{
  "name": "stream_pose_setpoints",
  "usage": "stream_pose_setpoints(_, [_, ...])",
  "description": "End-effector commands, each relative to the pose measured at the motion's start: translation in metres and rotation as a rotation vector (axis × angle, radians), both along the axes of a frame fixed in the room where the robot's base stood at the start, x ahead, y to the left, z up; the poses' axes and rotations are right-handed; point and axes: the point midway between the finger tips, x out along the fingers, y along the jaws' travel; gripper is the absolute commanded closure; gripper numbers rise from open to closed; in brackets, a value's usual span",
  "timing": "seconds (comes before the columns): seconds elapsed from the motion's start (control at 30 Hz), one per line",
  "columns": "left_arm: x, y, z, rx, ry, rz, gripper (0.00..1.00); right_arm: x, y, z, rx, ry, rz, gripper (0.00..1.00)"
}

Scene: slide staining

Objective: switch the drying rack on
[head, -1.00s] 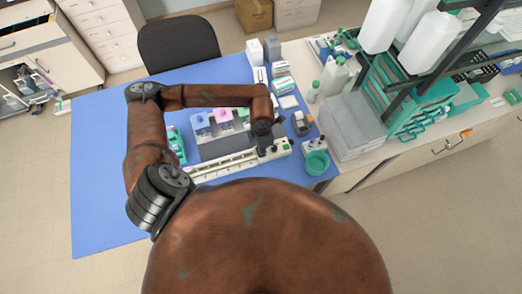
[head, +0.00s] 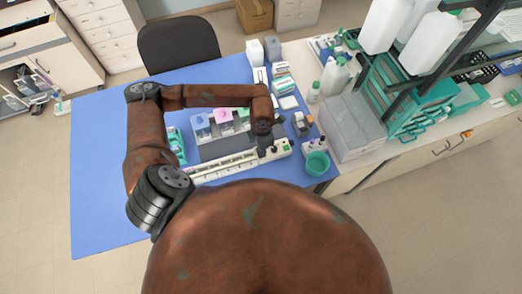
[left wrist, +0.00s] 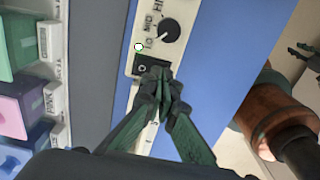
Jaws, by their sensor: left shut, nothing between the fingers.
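The drying rack (head: 222,167) is a long cream unit with a row of slots, lying on the blue mat in front of the staining jars. Its control panel is at the right end. My left gripper (head: 263,151) is shut and empty. Its fingertips (left wrist: 157,76) are at the switch and partly cover it; I cannot tell whether they touch.
Staining jars (head: 200,121) with coloured lids stand just behind the rack. A teal bowl (head: 317,162) and small bottles are to its right. A dark gripper-like part (left wrist: 303,52), probably my right gripper, shows at the left wrist view's edge. The blue mat (head: 100,180) is clear at left.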

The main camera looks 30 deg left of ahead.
Motion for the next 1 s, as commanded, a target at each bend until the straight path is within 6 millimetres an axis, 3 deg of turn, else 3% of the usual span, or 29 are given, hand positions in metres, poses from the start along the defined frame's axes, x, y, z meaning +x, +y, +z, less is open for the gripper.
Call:
stream_pose_setpoints(0.7, [0.000, 0.001, 0.056, 0.001, -0.002, 0.000, 1.00, 0.001, -0.002, 0.027, -0.002, -0.002, 0.001, 0.73])
stream_pose_setpoints(1.0, [0.000, 0.000, 0.059, 0.001, -0.001, 0.000, 1.00, 0.001, -0.002, 0.027, -0.003, -0.002, 0.001, 0.73])
